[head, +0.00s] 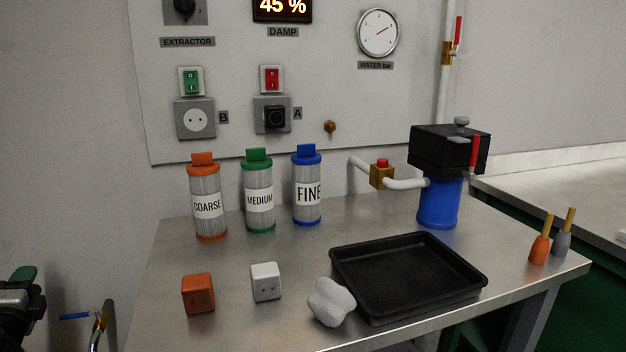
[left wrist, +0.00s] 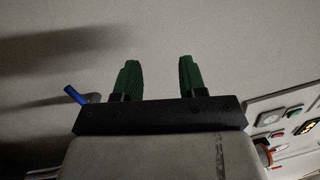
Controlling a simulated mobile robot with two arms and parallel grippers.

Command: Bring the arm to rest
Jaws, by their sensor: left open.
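My left gripper (left wrist: 154,82) shows in the left wrist view with its two green fingers spread apart and nothing between them. A plain grey wall is behind the fingers. In the head view part of my left gripper (head: 24,280) shows at the lower left edge, left of the table and apart from it. It touches nothing that I can see. My right gripper is in neither view.
A blue-handled valve (head: 75,316) on a pipe is close to the left gripper. The steel table (head: 235,325) holds orange, green and blue filters, an orange and a white block, a whitish lump, a black tray (head: 340,275) and a blue housing (head: 438,205). The control panel (head: 230,120) is behind.

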